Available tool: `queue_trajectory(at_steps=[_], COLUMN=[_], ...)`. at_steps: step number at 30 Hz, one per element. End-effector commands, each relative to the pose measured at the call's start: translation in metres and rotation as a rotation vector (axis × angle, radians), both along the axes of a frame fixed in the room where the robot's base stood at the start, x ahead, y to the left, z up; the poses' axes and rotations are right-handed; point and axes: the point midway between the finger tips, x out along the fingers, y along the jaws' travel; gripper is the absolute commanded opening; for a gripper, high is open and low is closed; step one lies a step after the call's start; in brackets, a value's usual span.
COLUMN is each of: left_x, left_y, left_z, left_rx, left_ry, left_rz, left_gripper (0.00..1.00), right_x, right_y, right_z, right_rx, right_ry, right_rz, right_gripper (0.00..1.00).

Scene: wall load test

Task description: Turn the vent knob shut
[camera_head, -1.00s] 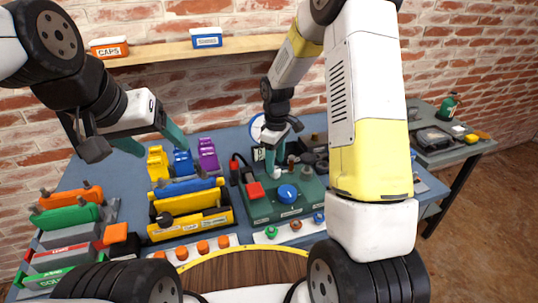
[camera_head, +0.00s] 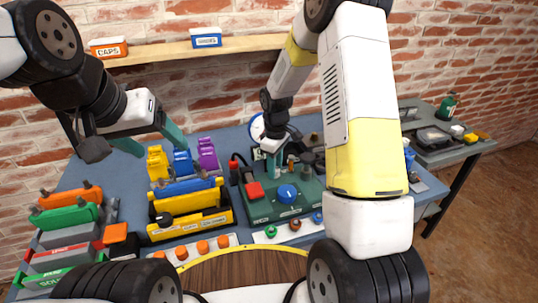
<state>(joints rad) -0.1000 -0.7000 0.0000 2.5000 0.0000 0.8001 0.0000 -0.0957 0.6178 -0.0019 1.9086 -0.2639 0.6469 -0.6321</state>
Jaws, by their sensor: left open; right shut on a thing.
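The green box (camera_head: 262,209) stands at the middle of the blue bench. My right gripper (camera_head: 273,170) points down at the back of the box. It is shut on a small pale upright part there, which looks like the vent knob (camera_head: 277,174); the fingers hide most of it. My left gripper (camera_head: 151,142) is open and empty, above the bench at the left, well apart from the box.
A rack with orange and green blocks (camera_head: 68,217) is at far left. A shelf (camera_head: 170,54) runs along the brick wall. Small posts and dark fittings crowd the box's back.

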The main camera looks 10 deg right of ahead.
Motion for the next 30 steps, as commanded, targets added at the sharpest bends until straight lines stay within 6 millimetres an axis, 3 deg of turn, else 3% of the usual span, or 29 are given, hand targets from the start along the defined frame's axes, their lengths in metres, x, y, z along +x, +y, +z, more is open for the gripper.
queue_trajectory(at_steps=[11, 30], left_x=[0.0, 0.0], left_y=[0.0, 0.0], left_z=[0.0, 0.0], left_rx=[0.0, 0.0], left_ry=[0.0, 0.0], left_rz=[0.0, 0.0], left_gripper=[0.7, 0.7], right_x=[0.0002, 0.0], right_y=[-0.0004, -0.0001], right_z=[0.0003, 0.0002], right_rx=[-0.001, -0.001], right_ry=[0.0, 0.0], right_rz=[-0.143, -0.733], right_gripper=[0.0, 0.0])
